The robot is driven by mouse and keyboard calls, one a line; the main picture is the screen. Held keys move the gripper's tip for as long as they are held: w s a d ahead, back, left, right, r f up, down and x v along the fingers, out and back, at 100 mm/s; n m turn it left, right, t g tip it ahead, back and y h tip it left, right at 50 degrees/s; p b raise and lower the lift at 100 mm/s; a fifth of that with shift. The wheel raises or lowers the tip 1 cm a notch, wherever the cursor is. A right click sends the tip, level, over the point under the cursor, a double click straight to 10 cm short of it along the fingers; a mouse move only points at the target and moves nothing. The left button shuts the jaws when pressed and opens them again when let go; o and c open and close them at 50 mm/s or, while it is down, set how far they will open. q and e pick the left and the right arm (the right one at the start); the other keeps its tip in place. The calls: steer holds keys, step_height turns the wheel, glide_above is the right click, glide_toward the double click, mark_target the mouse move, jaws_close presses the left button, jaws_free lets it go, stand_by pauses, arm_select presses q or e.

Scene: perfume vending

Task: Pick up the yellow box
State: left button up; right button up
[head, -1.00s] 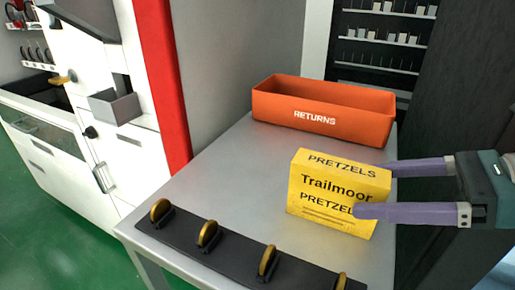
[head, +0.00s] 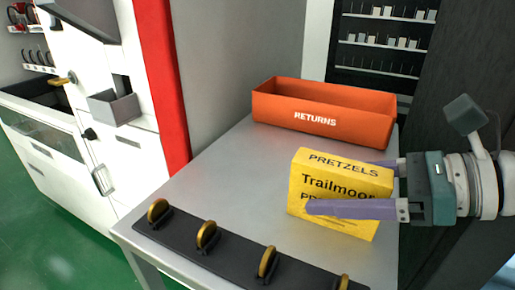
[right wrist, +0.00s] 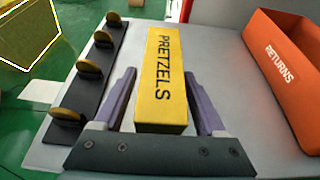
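The yellow box (head: 338,188), printed "Trailmoor Pretzels", stands upright on the grey table in the head view. It also shows from above in the right wrist view (right wrist: 162,80). My right gripper (head: 335,187) comes in from the right with its purple fingers open, one on each side of the box. In the right wrist view the fingers (right wrist: 160,90) flank the box's near part with gaps on both sides. The near finger hides part of the box's front print. My left gripper is not in view.
An orange "RETURNS" bin (head: 322,115) stands behind the box on the grey table (head: 215,180). A black strip with several gold-topped holders (head: 235,252) runs along the table's front edge. The table left of the box is clear. A dark shelf unit (head: 385,45) stands behind.

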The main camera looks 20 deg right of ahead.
jaws_close()
stand_by(0.3)
stand_by(0.3)
step_height(320, 180, up, 20)
steer(key=p, duration=1)
steer(key=s+a+r+n+g+y+p, duration=0.2)
steer(key=a+r+p, duration=0.25)
steer(key=r, duration=0.55)
steer(key=s+a+r+n+g+y+p, duration=0.25)
steer(key=r+p, duration=0.25)
steer(key=r, duration=0.6)
step_height(320, 180, up, 37)
steer(key=d+m+t+h+p, duration=0.2)
steer(key=p, duration=4)
steer(key=shift+s+d, duration=0.2)
